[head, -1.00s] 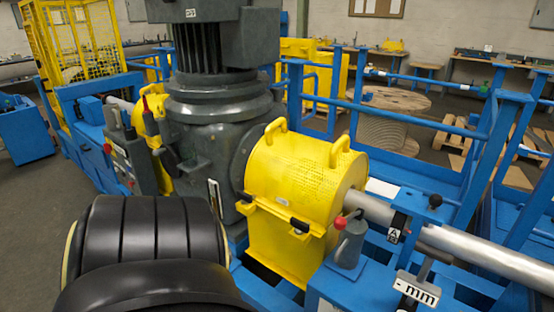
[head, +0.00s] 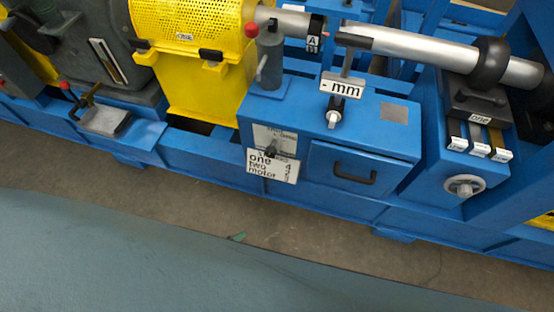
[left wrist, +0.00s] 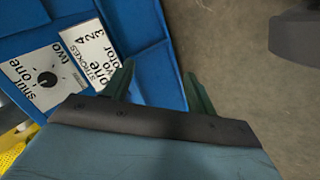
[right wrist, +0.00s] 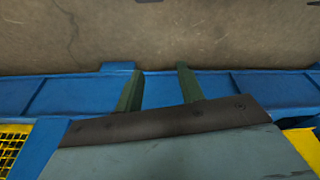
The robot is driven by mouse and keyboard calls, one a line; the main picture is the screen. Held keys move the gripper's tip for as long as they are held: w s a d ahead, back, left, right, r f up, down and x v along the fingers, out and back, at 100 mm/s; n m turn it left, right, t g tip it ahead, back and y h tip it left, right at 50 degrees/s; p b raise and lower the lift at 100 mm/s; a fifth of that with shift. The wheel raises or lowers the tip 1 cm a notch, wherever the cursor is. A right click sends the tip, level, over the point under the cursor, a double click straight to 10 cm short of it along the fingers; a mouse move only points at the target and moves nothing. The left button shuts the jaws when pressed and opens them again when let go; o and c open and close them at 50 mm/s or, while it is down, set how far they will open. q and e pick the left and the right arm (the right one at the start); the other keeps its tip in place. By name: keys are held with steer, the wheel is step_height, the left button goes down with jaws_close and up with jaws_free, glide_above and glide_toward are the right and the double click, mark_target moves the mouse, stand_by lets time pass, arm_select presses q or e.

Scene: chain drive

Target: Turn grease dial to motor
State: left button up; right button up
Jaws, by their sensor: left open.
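The grease dial is a small dark knob (head: 271,148) on a pale plate on the front of a blue cabinet (head: 400,130). In the left wrist view the knob (left wrist: 47,79) shows on its plate with "shut", "one" and "two" readable; its pointing direction is unclear. A strokes card (head: 272,168) listing one, two and motor sits just below; it also shows in the left wrist view (left wrist: 92,52). My left gripper (left wrist: 159,69) is open and empty, apart from the dial. My right gripper (right wrist: 160,69) is open and empty over the floor and blue frame.
A drawer with a black handle (head: 354,173) is right of the dial. A "- mm" sign (head: 342,86) and grey cylinder with red knob (head: 269,60) stand above. A yellow guard (head: 195,60) is at upper left, a handwheel (head: 464,185) at right. Bare floor (head: 190,190) lies in front.

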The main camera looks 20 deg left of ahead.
arm_select(q)
steer(key=w+d+r+n+t+b, duration=0.2)
steer(key=w+n+t+b, duration=0.15)
steer(key=w+n, duration=0.4)
steer(key=n+t+y+b, duration=0.2)
steer(key=n+t+b, duration=0.4)
steer(key=n+b, duration=1.05)
glide_toward(269, 155)
steer(key=w+n+p, duration=0.1)
steer(key=w, duration=0.2)
steer(key=w+n, duration=0.1)
steer(key=w, duration=0.2)
steer(key=w+n+p, duration=0.1)
steer(key=w+n, duration=0.1)
steer(key=w, duration=0.2)
steer(key=shift+w+d+f+p, duration=0.1)
steer(key=shift+d+f+p, duration=0.05)
steer(key=shift+p, duration=0.15)
steer(key=shift+w, duration=0.5)
arm_select(e)
steer(key=w+a+r+t+y, duration=0.1)
steer(key=w+r+t, duration=0.4)
steer(key=r, duration=0.6)
steer(key=w+a+r+t+y, duration=0.1)
steer(key=w+a+r+t, duration=0.3)
steer(key=w+r, duration=0.6)
steer(key=shift+w+r+t+y, duration=0.3)
steer(key=shift+r+t, duration=0.1)
steer(key=shift+r, duration=0.35)
